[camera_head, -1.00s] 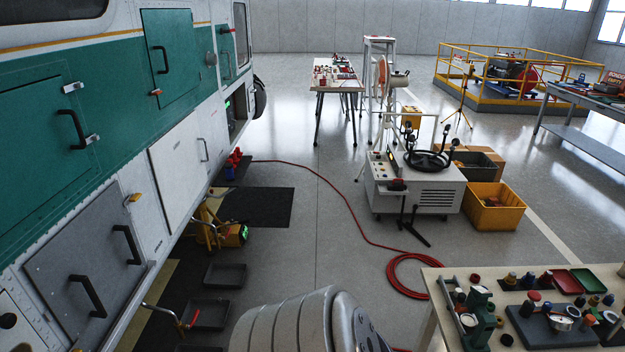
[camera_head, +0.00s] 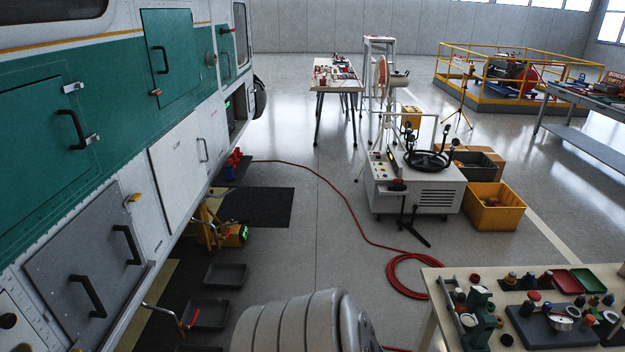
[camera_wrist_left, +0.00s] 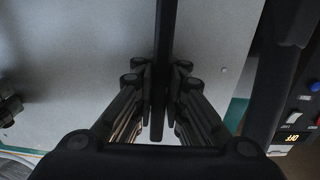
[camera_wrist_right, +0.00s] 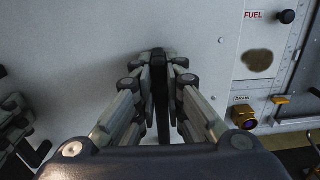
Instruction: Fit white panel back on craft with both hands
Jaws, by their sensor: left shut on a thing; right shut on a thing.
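The white panel (camera_wrist_left: 90,50) looks pale grey and fills much of the left wrist view; its face also shows in the right wrist view (camera_wrist_right: 75,45). My left gripper (camera_wrist_left: 160,70) is shut on a black bar handle (camera_wrist_left: 163,25) of it. My right gripper (camera_wrist_right: 159,60) is shut on another dark handle (camera_wrist_right: 160,95). The craft (camera_wrist_right: 285,65), with a FUEL label and knob, lies right of the panel edge in the right wrist view. I cannot tell whether the panel sits flush. Neither gripper shows in the head view.
A dark bar (camera_wrist_left: 268,75) and a small control box (camera_wrist_left: 292,130) with a lit display are right in the left wrist view. A tool table (camera_head: 450,310), a white service cart (camera_head: 410,185) and a red hose (camera_head: 395,275) stand right of the craft. Floor between is partly open.

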